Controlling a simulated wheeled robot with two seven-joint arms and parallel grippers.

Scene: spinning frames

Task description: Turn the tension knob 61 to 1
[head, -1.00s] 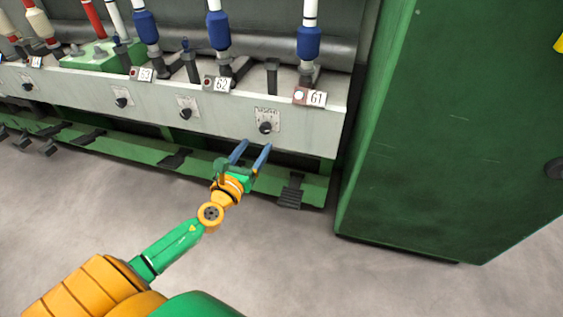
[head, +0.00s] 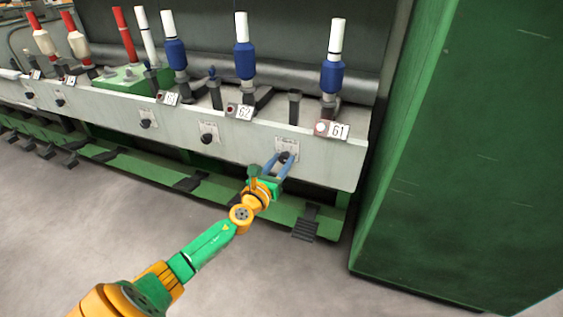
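The tension knob 61 (head: 284,156) is a small black knob on a pale dial plate (head: 291,145), on the grey front rail below and left of the label 61 (head: 339,131). My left gripper (head: 281,162) reaches up to it from the lower left. Its two blue fingers are apart, one on each side of the knob. I cannot tell whether they touch it. The fingers partly cover the knob and the plate, so the pointer setting cannot be read. My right gripper is not in view.
Knob 62 (head: 208,138) and other knobs sit further left along the rail. Blue bobbins (head: 334,77) stand above. A black pedal (head: 306,223) is below right of the gripper. A tall green cabinet (head: 455,150) closes off the right. The floor in front is clear.

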